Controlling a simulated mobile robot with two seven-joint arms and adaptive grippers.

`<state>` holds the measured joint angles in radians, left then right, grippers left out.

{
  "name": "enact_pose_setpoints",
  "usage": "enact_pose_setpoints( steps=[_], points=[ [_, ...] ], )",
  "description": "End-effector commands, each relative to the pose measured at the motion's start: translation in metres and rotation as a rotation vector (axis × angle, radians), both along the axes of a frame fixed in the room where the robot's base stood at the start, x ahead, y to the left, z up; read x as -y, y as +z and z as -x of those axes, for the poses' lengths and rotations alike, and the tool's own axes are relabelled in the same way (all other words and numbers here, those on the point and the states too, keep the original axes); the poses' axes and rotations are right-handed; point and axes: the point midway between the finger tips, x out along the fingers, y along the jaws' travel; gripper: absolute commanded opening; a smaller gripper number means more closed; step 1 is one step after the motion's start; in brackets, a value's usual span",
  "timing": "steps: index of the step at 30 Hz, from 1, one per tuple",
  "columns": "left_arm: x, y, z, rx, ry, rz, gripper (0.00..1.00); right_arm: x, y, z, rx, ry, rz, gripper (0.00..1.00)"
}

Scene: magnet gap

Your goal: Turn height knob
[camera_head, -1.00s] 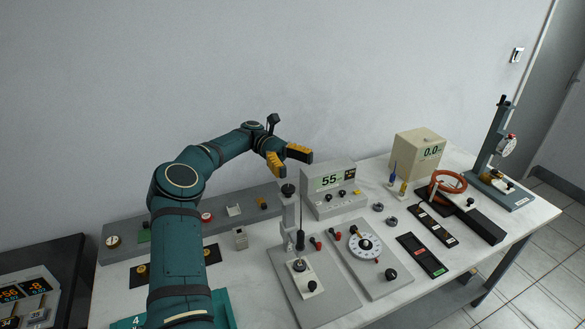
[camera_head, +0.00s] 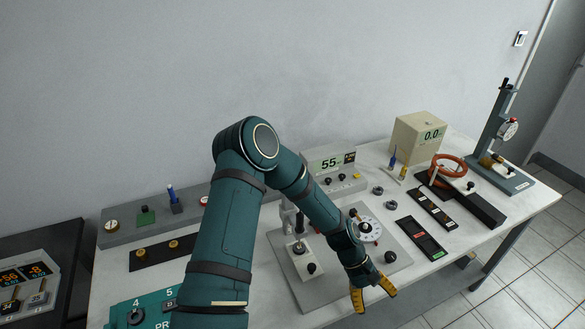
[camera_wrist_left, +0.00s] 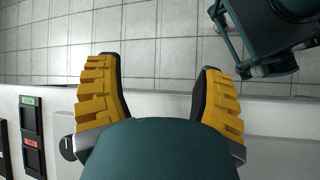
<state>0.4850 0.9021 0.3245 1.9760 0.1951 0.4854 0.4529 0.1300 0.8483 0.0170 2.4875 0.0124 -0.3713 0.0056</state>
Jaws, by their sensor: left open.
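My left gripper (camera_head: 373,294) is open and empty, with yellow fingers spread, at the front of the table. Its fingers also show in the left wrist view (camera_wrist_left: 157,80), over the table edge and floor. A black knob (camera_head: 389,256) stands on the grey dial plate (camera_head: 398,264), just beyond the gripper and apart from it. The white dial (camera_head: 369,229) is partly hidden by my wrist. Left of it, a grey stand plate (camera_head: 322,292) carries a small block with a black knob (camera_head: 311,268); my forearm covers the stand's upper part. I cannot tell which knob sets height.
A meter reading 55 (camera_head: 331,164) stands behind my forearm. A black tray with red and green labels (camera_head: 421,238) lies to the right. The table's front edge (camera_wrist_left: 270,98) is close to the gripper, with tiled floor beyond.

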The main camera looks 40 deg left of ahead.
Motion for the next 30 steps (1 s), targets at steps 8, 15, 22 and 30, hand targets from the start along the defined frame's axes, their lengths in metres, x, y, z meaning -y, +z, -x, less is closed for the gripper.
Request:
enact_pose_setpoints(
  steps=[8, 15, 22, 30],
  points=[
    [-0.052, 0.005, 0.071, -0.175, 0.211, 0.013, 0.68, 0.000, 0.010, -0.001, 0.002, -0.001, -0.001, 0.52],
    [-0.102, 0.051, 0.090, -0.381, 0.633, 0.248, 0.68, 0.001, 0.022, -0.002, 0.005, -0.004, -0.001, 0.52],
    [-0.197, 0.119, 0.065, -0.358, 1.177, 0.641, 0.68, 0.001, 0.031, -0.003, 0.009, -0.005, -0.002, 0.52],
    [-0.328, 0.198, 0.057, -0.035, 1.575, 1.023, 0.68, 0.002, 0.034, -0.003, 0.010, -0.006, -0.002, 0.52]
  ],
)
